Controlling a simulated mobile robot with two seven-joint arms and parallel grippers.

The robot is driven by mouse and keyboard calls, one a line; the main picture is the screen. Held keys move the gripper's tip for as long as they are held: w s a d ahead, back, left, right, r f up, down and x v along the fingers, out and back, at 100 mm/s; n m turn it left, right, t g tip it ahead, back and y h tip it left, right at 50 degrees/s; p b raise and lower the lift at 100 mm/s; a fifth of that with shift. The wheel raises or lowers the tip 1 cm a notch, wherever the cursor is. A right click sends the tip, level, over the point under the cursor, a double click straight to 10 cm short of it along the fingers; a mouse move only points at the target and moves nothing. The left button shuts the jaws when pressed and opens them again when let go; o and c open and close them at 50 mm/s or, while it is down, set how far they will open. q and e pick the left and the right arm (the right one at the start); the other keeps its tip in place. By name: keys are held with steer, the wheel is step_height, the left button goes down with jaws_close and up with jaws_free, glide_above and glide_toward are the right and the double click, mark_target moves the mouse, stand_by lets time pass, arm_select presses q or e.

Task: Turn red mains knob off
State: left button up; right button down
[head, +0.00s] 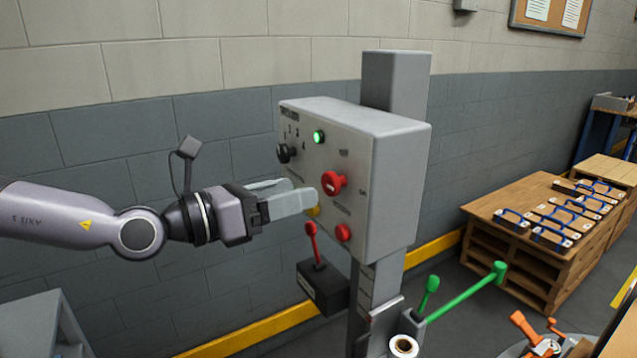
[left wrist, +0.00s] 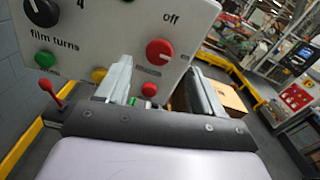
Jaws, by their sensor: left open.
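The red mains knob (head: 333,183) is on the front face of a grey control box (head: 400,190) mounted on a post. In the left wrist view the red knob (left wrist: 159,52) shows below and left of the word "off", with a pale pointer mark on it. My left gripper (head: 290,198) is open and empty, its fingers pointing at the panel just left of and slightly below the knob. In the left wrist view the knob appears beyond and between the two fingers (left wrist: 165,85). They look apart from it. My right gripper is not seen.
The panel also has a black knob (head: 284,153), a lit green lamp (head: 319,136) and a red button (head: 343,232). A red-handled lever (head: 312,243) stands on a dark box below. A green bar (head: 465,293) juts out right.

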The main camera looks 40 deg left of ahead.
mark_target(327, 184)
arm_select(q)
steer(key=shift+p+x, duration=0.6)
steer(key=shift+x, duration=0.9)
steer(key=shift+w+f+b, duration=0.1)
steer(key=shift+w+b, duration=0.15)
steer(key=shift+b, duration=0.05)
steer(key=shift+b+x, duration=0.45)
steer(key=shift+x, duration=0.45)
steer(key=c, duration=1.1)
